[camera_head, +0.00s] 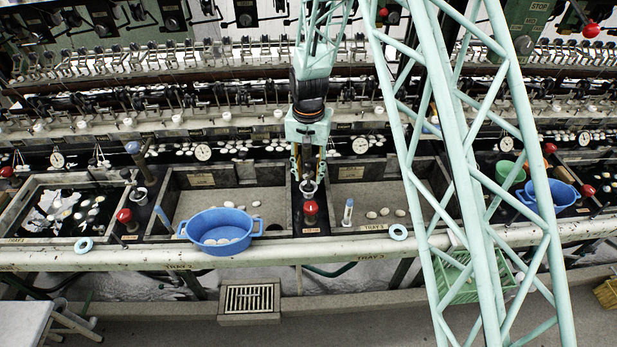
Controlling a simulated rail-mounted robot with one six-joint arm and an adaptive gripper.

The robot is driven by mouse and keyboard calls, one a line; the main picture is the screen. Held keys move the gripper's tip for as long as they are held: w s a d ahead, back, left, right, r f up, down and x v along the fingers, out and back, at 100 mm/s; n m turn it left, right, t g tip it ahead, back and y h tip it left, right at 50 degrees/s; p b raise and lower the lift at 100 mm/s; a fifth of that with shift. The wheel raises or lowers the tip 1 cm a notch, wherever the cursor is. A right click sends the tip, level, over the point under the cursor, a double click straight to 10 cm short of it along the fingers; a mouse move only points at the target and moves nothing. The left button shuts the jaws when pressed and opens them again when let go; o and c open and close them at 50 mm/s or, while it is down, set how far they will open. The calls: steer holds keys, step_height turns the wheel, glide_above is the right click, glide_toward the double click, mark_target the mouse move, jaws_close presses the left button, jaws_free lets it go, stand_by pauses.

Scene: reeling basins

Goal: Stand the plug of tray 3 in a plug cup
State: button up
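My gripper (308,172) points straight down over the dark divider between two middle basins. Its two fingers stand on either side of a small metal cup-like fitting (308,187). Whether they hold anything is too small to tell. The right middle basin (400,192) has a TRAY 3 label below it on the front rail. A small upright white piece with a blue band (348,212) stands in that basin; I cannot tell whether it is the plug. A similar metal cup (139,196) sits on the left divider, with a blue-topped dark rod (134,148) leaning by it.
A red knob (310,207) is just in front of my gripper. A blue tub (220,230) with white cocoons sits at the left middle basin's front. Another blue tub (548,197) and a green bucket (510,175) are at right. Reeling machinery lines the back.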

steer(key=shift+r, duration=4.85)
steer(key=shift+s+d+r, duration=0.1)
steer(key=shift+d+r, duration=0.05)
steer(key=shift+r, duration=0.2)
steer(key=s+d+r+n+t+b, duration=0.1)
steer(key=s+d+r+b, duration=0.1)
steer(key=s+d+r, duration=0.6)
steer(key=s+d+r+t+b, duration=0.15)
steer(key=s+d+r, duration=0.35)
steer(key=s+r, duration=0.7)
steer(key=s+d+r+b, duration=0.1)
steer(key=s+d, duration=0.1)
steer(key=s, duration=0.6)
steer(key=s+d+r+t+b, duration=0.1)
steer(key=s+d+r+b, duration=0.1)
steer(key=s, duration=0.7)
steer(key=s+d+r+n+b, duration=0.1)
steer(key=s+d+b, duration=0.1)
steer(key=s, duration=0.7)
steer(key=shift+d+r, duration=0.15)
steer(key=shift+d, duration=0.75)
